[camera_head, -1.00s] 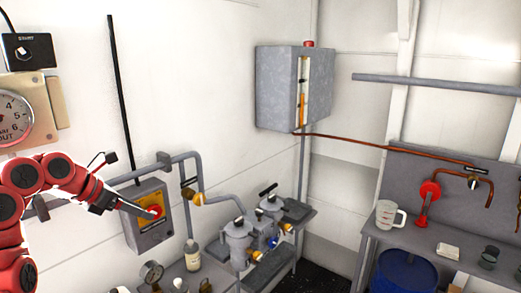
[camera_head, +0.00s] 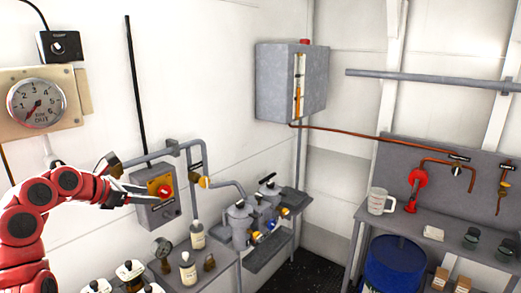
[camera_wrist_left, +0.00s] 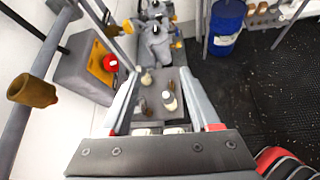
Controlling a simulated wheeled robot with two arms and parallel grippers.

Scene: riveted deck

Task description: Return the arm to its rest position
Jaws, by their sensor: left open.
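My left arm (camera_head: 62,190), red with dark joints, comes in from the left of the head view. Its gripper (camera_head: 146,194) is open and empty, in front of the left side of a grey switch box. The box (camera_head: 153,217) has a yellow plate and a red knob (camera_head: 166,191); the fingertips point toward the knob and look apart from it. In the left wrist view the two fingers (camera_wrist_left: 160,85) are spread with nothing between them. The box (camera_wrist_left: 82,70) and red knob (camera_wrist_left: 110,62) lie to their left there. My right gripper is not in view.
A grey pipe (camera_head: 150,158) runs along the wall above the switch box. A bench below holds bottles (camera_head: 197,235) and a small gauge (camera_head: 162,249). A round dial (camera_head: 37,103) hangs at left. A blue drum (camera_head: 393,268) stands at right on dark floor.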

